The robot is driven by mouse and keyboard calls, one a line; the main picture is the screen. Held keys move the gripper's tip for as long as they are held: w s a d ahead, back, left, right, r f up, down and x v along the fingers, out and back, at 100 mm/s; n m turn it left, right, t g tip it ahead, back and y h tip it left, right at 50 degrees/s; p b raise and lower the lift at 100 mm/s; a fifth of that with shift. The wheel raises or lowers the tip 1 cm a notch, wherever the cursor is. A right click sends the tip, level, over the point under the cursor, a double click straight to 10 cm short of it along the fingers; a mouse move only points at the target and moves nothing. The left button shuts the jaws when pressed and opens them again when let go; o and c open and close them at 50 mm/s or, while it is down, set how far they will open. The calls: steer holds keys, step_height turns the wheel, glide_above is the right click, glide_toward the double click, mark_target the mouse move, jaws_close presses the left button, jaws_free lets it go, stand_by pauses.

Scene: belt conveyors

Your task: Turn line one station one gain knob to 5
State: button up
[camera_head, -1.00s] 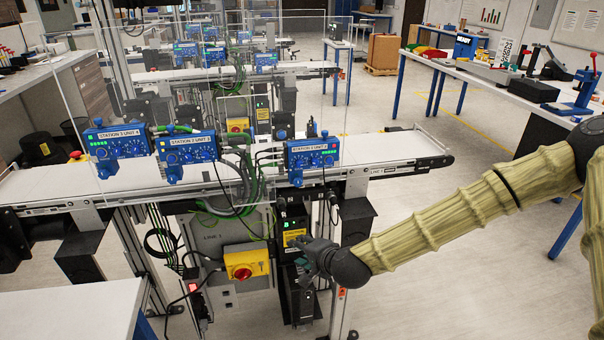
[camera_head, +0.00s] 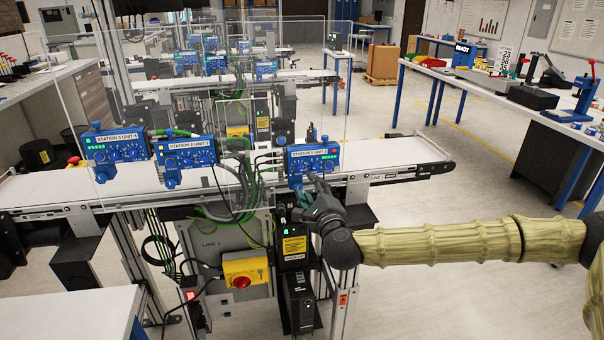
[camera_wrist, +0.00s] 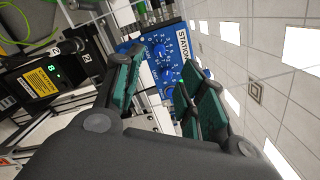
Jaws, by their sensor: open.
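A blue control box (camera_head: 313,159) with small knobs and green lights stands at the right of the front conveyor, whose side reads LINE 1. Its label starts with STATION; I cannot read its numbers surely. My gripper (camera_head: 315,188) is just below and in front of this box. In the wrist view, my open gripper (camera_wrist: 162,68) has its two dark green fingers either side of part of the blue box (camera_wrist: 153,32). A blue knob with a white scale (camera_wrist: 163,48) shows between the fingertips, with no clear contact. I cannot read which knob is the gain knob or its setting.
Two more blue boxes, at the middle (camera_head: 186,152) and left (camera_head: 115,147), stand along the front conveyor (camera_head: 395,155). A yellow switch box with a red knob (camera_head: 246,268) and a black unit (camera_head: 294,245) sit below. Cables hang between boxes.

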mark_target(300, 170)
steer(key=p+x, duration=0.2)
steer(key=x, duration=0.6)
steer(key=shift+w+a+f, duration=0.1)
steer(key=shift+w, duration=0.25)
steer(key=shift+c, duration=0.2)
jaws_close()
